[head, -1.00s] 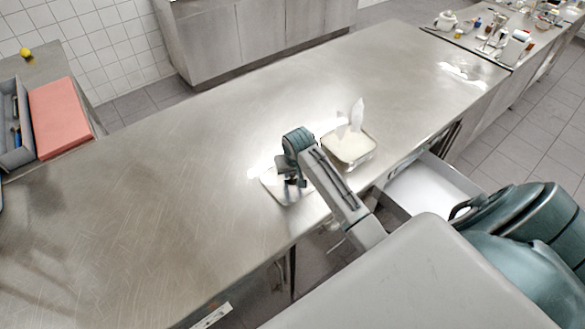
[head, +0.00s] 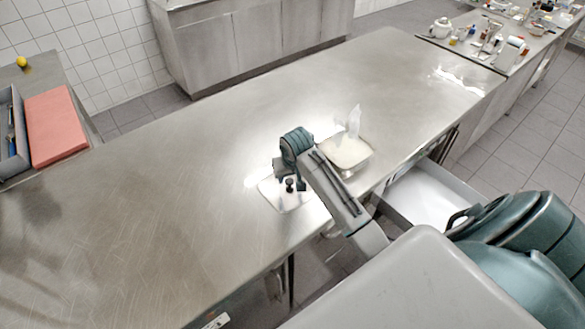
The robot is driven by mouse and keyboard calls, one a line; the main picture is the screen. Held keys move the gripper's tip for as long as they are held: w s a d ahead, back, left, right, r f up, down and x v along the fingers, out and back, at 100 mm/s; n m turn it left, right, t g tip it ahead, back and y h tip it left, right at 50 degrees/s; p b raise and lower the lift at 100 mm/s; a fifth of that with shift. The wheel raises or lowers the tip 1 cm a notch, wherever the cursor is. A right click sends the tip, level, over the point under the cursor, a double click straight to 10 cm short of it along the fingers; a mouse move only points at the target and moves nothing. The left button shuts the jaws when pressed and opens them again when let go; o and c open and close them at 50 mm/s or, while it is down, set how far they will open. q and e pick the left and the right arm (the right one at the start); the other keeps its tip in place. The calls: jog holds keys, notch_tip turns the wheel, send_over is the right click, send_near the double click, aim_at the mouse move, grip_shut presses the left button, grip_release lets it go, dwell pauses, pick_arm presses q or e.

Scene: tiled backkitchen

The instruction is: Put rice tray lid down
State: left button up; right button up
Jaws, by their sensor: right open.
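The rice tray lid (head: 291,201), a pale flat plate with a dark knob (head: 290,184), lies on the steel counter near its front edge. My right gripper (head: 286,178) is open just above and behind the lid, close to the knob; whether it touches the knob is hard to tell. The rice tray (head: 348,157) stands uncovered to the right of the lid, with white rice in it and a whitish translucent piece (head: 354,122) sticking up at its back. My right arm hides part of the lid's right side. My left gripper is not in view.
The steel counter (head: 170,190) is clear to the left and behind. An open white drawer (head: 430,195) juts out at the right front. A red board (head: 54,122) and a grey bin (head: 10,140) sit at the far left. Several small items stand at the far right.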

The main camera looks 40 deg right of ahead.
aim_at(293, 194)
jog(key=b+v, duration=0.2)
jog(key=v, duration=0.7)
jog(key=shift+b, duration=0.3)
